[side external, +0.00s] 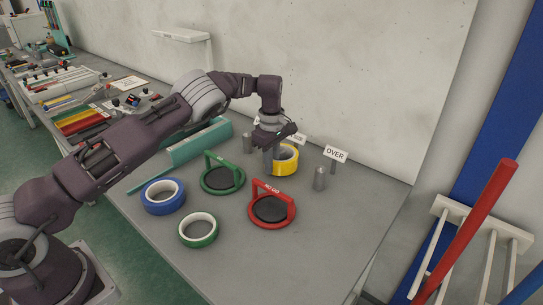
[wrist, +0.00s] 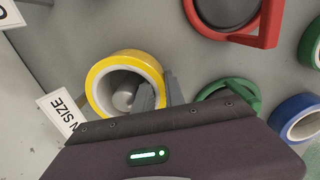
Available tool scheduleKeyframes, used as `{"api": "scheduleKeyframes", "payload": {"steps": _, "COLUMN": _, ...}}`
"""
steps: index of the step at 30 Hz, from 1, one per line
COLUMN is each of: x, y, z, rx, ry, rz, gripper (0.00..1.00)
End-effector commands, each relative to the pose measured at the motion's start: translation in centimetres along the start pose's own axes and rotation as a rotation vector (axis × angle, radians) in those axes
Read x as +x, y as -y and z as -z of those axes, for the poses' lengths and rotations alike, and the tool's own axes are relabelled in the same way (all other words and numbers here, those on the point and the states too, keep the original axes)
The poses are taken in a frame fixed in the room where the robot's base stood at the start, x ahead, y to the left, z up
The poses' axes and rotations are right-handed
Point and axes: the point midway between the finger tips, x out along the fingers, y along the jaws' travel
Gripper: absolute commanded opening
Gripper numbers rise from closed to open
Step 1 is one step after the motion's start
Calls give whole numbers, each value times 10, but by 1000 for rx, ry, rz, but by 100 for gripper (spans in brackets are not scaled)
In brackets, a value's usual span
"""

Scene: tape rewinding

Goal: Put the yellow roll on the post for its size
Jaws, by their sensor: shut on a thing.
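The yellow roll (side external: 287,167) is at the row of posts by the wall. My gripper (side external: 272,150) is shut on its wall, with the fingers (wrist: 160,92) at one side of the ring. In the wrist view, a grey post (wrist: 124,98) shows through the hole of the yellow roll (wrist: 97,80), beside the sign reading "N SIZE" (wrist: 62,110). I cannot tell whether the roll sits fully down around this post or is held higher. In the side view, roll and gripper hide that post.
Other grey posts stand at the left (side external: 248,143) and by the OVER sign (side external: 336,155). A green ring gauge (side external: 222,180), a red NO GO gauge (side external: 271,210), a blue roll (side external: 163,197) and a green roll (side external: 198,230) lie nearer. The table's right front is clear.

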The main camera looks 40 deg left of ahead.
Motion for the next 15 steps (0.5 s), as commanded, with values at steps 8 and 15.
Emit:
{"api": "scheduleKeyframes", "payload": {"steps": 8, "x": 4, "y": 0, "z": 0, "rx": 0, "ry": 0, "rz": 0, "gripper": 0}}
{"api": "scheduleKeyframes", "payload": {"steps": 15, "x": 4, "y": 0, "z": 0, "rx": 0, "ry": 0, "rz": 0, "gripper": 40}}
